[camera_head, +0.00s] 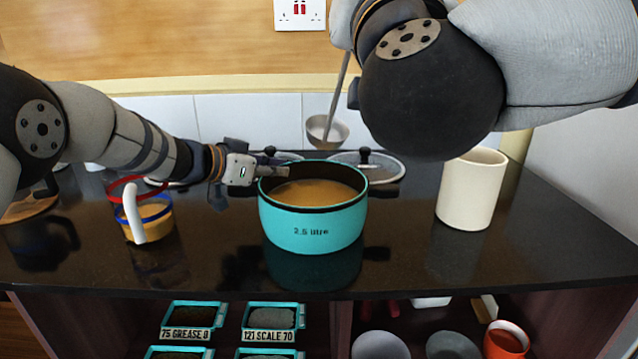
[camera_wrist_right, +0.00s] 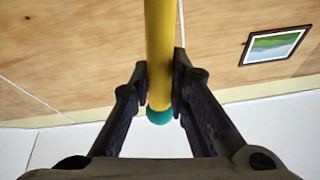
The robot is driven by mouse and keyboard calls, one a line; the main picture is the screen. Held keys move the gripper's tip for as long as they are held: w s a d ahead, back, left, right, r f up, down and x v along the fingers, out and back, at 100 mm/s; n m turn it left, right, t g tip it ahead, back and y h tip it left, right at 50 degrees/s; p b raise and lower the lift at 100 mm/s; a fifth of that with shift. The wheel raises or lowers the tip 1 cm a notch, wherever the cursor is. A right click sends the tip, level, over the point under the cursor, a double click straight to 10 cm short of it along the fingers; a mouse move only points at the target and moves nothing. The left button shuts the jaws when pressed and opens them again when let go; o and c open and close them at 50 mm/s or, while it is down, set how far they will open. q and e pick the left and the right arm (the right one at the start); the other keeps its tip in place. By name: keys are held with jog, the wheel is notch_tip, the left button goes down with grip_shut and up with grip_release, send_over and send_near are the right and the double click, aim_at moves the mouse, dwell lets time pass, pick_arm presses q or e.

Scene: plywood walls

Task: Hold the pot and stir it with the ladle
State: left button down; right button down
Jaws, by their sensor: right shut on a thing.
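The teal pot (camera_head: 312,227), marked 2,5 litre, stands upright on the dark counter with brown contents inside. My left gripper (camera_head: 270,163) is at the pot's left rim; its fingertips are too small to tell whether they are closed on it. The ladle (camera_head: 328,132) hangs bowl-down above and behind the pot, clear of it. My right arm hides its upper end in the head view. In the right wrist view, my right gripper (camera_wrist_right: 163,88) is shut on the ladle's yellow handle (camera_wrist_right: 159,45), which has a teal end.
A cream cup (camera_head: 470,190) stands right of the pot. A glass mug with a white handle (camera_head: 148,216) stands to the left. Lids with dark knobs (camera_head: 366,163) lie behind the pot. Labelled trays (camera_head: 193,315) and bowls (camera_head: 380,346) are on the shelf below.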

pick_arm(q)
jog(key=c, duration=1.7)
grip_release()
jog(key=v, duration=1.2)
